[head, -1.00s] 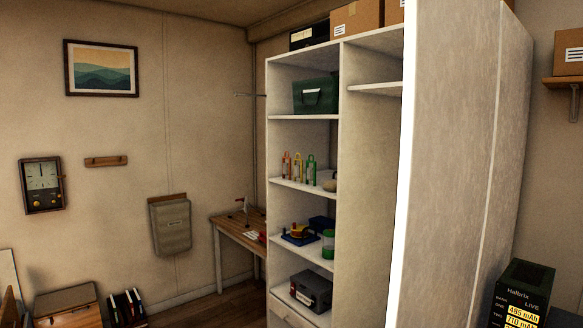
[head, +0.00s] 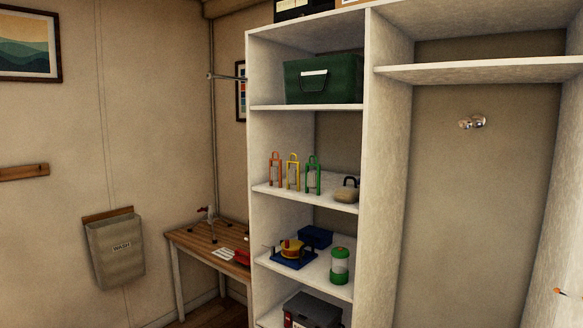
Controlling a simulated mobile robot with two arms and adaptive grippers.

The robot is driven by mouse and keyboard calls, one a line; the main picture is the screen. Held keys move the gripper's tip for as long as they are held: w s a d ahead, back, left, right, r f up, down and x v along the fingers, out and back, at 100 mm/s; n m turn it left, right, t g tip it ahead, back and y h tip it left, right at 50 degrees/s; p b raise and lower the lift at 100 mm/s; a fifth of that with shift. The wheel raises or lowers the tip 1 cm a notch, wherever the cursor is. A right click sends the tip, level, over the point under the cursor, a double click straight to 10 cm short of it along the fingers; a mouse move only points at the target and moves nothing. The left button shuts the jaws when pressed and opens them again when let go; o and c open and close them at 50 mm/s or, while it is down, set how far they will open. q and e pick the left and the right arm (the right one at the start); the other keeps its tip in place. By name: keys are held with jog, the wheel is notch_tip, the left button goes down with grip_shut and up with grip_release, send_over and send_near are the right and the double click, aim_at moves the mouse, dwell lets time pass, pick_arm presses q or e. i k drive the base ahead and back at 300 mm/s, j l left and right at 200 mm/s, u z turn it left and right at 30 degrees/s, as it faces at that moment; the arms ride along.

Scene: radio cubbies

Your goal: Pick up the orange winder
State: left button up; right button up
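The orange winder (head: 275,170) appears to be the slim upright orange frame on the middle shelf of the white shelf unit. It stands at the left end of a row, with a similar yellow one (head: 293,172) and a green one (head: 313,175) to its right. All three are upright and apart, close to the shelf's front. Neither of my grippers is in view.
A tan padlock-shaped object (head: 346,190) sits right of the row. Below are a blue-based device with a yellow reel (head: 292,249) and a green-capped jar (head: 340,266). A green box (head: 323,80) is above. A wooden table (head: 208,245) stands left; the tall right bay is mostly empty.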

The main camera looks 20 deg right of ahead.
aim_at(275, 172)
jog(key=i+l+z, duration=0.1)
jog(key=i, duration=0.35)
jog(key=i+l+z, duration=0.1)
jog(key=i+l, duration=0.2)
jog(key=i, duration=0.15)
jog(key=i+l+z, duration=0.1)
jog(key=i, duration=0.35)
